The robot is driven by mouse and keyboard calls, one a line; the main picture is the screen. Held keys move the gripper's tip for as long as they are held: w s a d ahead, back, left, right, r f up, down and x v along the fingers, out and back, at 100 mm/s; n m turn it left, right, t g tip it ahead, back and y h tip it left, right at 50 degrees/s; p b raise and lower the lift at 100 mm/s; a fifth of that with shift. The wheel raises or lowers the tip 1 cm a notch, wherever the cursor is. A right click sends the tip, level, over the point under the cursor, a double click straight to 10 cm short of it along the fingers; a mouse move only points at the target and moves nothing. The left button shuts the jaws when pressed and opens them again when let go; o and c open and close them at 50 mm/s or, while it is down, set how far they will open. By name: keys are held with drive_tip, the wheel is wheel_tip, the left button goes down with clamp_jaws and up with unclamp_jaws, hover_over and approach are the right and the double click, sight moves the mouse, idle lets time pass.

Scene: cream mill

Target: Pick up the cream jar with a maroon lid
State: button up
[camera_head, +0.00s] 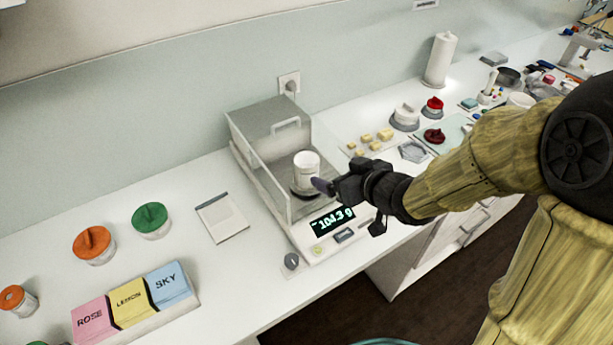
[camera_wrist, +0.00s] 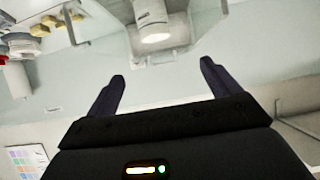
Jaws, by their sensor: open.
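A white jar (camera_head: 306,170) stands on the pan of a weighing scale; I see no maroon lid on it. The same jar (camera_wrist: 150,18) shows at the top of the wrist view, ahead of the fingers. A dark red, maroon-looking round lid (camera_head: 434,137) is on the bench to the right; I cannot tell whether a jar is under it. My gripper (camera_head: 322,186) is at the open right side of the scale's enclosure, close to the white jar. In the wrist view my gripper (camera_wrist: 163,68) is open, with nothing between its two fingers.
The scale (camera_head: 320,245) has a clear box with walls around the pan. Orange-lidded (camera_head: 93,245) and green-lidded (camera_head: 151,220) jars stand to the left, near ROSE, LEMON and SKY blocks (camera_head: 131,304). Yellowish cubes (camera_head: 385,134) and a red-topped jar (camera_head: 433,107) are at right.

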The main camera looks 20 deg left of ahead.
drive_tip(key=p, duration=0.2)
approach(300, 158)
drive_tip(key=a, duration=0.1)
drive_tip(key=shift+w+a, duration=0.2)
drive_tip(key=shift+w, duration=0.1)
idle(0.3)
drive_tip(key=shift+d+f+p+x, duration=0.15)
drive_tip(key=shift+p+x, duration=0.4)
drive_tip(key=shift+x, duration=0.75)
drive_tip(key=shift+d+f+p+x, duration=0.15)
drive_tip(key=shift+p+x, duration=0.4)
drive_tip(key=shift+x, duration=0.8)
drive_tip(key=shift+w, duration=0.1)
drive_tip(key=c, duration=1.5)
wheel_tip(300, 158, up, 10)
drive_tip(key=b, duration=0.1)
drive_tip(key=shift+b, duration=0.35)
